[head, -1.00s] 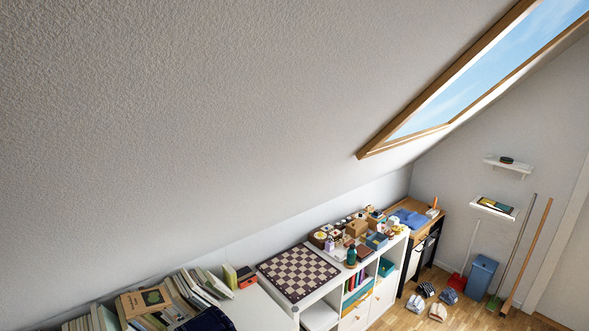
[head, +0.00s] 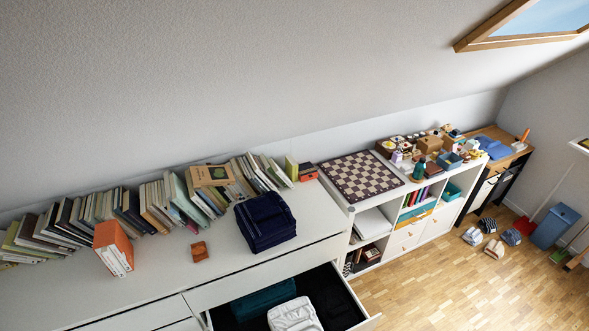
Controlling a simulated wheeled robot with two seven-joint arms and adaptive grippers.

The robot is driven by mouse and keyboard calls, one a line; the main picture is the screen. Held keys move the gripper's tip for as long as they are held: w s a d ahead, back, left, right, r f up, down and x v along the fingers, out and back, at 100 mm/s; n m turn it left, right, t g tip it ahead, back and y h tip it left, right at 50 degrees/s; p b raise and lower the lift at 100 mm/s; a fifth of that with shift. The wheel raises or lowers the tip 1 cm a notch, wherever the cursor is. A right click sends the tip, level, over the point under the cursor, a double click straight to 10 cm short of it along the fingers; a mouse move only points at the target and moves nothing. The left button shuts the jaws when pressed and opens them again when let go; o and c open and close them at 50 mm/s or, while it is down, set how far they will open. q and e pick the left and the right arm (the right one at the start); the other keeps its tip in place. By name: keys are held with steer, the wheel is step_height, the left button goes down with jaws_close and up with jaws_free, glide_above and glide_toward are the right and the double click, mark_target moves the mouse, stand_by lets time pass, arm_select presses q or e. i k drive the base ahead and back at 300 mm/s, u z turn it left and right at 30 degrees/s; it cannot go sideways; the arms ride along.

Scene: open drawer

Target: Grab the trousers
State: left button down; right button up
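A navy folded garment (head: 265,222) lies on the white dresser top, below the row of books; it may be the trousers, but I cannot tell for sure. A drawer (head: 370,321) below it is open. A dark teal folded cloth (head: 262,299) and a white folded cloth (head: 294,315) lie inside it, the white one cut by the bottom edge of the view. A blue folded cloth (head: 493,148) lies on the far wooden-topped desk. Neither of my grippers is in view.
Many books (head: 146,205) line the back of the dresser (head: 150,272). An orange box-like item (head: 113,248) and a small brown block (head: 200,251) stand on it. A checkered board (head: 360,177) lies on the shelf unit to the right.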

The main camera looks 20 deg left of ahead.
mark_target(266, 222)
steer(key=z, duration=1.8)
steer(key=i, duration=1.5)
steer(key=u, duration=4.5)
